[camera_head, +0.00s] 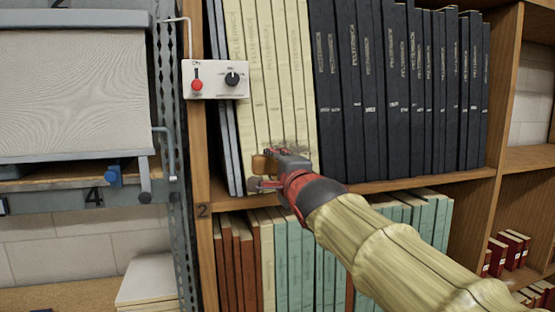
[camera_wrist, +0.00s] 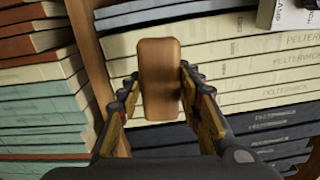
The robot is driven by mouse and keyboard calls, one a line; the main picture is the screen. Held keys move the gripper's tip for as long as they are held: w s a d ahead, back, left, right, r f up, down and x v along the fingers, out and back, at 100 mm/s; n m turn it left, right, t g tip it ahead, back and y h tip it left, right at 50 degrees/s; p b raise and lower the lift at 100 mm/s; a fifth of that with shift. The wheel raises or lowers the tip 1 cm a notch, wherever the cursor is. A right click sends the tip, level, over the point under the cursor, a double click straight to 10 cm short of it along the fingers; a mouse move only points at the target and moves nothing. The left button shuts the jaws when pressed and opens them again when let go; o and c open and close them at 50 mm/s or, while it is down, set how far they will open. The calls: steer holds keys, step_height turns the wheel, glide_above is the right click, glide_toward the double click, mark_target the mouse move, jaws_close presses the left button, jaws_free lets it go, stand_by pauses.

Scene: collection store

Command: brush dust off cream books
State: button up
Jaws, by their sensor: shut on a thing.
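Several cream books (camera_head: 268,85) stand upright at the left end of the upper shelf. A grey dusty patch (camera_head: 291,146) shows low on their spines, just above my gripper (camera_head: 265,170). My gripper is shut on a brown wooden block, which looks like the brush (camera_wrist: 160,80); its fingers grip it from both sides. In the head view the brush (camera_head: 262,164) is in front of the lower ends of the cream spines. I cannot tell whether it touches them. Its bristles are hidden. The cream books (camera_wrist: 230,50) also show behind it in the wrist view.
Dark blue books (camera_head: 390,95) fill the shelf to the right. Teal and brown books (camera_head: 300,260) stand on the shelf below. A white control box (camera_head: 216,80) with a red lever and black knob sits on the left upright, near the cream books.

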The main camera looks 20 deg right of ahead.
steer(key=shift+s+a+r, duration=0.2)
steer(key=shift+a+r, duration=0.1)
steer(key=shift+r, duration=0.15)
steer(key=w, duration=0.6)
steer(key=shift+w, duration=0.9)
stand_by(0.8)
steer(key=shift+d+r, duration=0.1)
steer(key=shift+r, duration=0.05)
steer(key=d+p, duration=0.3)
steer(key=p, duration=0.6)
steer(key=shift+s+d, duration=0.15)
